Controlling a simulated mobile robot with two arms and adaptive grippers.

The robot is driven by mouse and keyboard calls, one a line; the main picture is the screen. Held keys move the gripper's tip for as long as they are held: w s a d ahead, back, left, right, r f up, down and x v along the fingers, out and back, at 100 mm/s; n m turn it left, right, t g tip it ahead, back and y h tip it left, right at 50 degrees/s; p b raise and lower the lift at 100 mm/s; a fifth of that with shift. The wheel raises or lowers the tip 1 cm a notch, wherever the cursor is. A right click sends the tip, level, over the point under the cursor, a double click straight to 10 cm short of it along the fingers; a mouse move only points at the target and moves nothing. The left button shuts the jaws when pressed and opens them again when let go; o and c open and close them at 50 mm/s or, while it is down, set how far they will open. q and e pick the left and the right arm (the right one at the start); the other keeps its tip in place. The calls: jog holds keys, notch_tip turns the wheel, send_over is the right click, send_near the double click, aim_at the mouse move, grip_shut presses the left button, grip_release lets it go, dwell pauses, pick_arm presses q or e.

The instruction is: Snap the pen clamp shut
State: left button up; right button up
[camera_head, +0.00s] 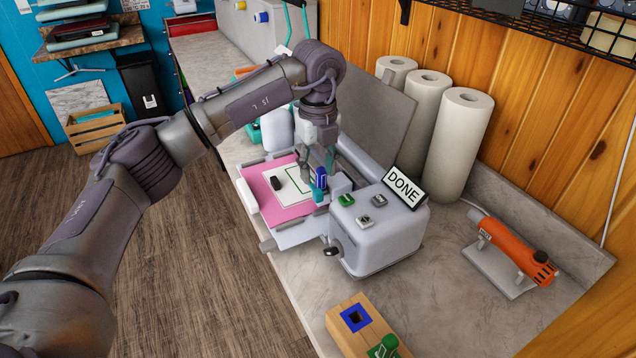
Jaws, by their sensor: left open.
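A white cutting machine (378,235) stands on the counter with its grey lid raised. On its bed lies a pink mat (262,185) with a white sheet (300,186) that bears a green outline. A small carriage (341,184) sits at the right end of the bed, with a blue and teal part (319,184) at its left; it appears to be the pen clamp, but I cannot tell its exact position. My left gripper (318,168) points down from above, open, right at this blue part, and partly hides it. I cannot tell whether they touch. My right gripper is out of view.
A DONE sign (404,187) and several buttons are on the machine's top. White rolls (459,145) stand behind it. An orange tool (512,246) rests on a stand at right. A wooden block (362,333) with a blue-rimmed square hole and a green knob (385,347) is in front.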

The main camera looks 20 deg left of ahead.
aim_at(318, 191)
pick_arm(q)
notch_tip(318, 191, up, 7)
jog(key=shift+f, duration=0.2)
dwell(0.5)
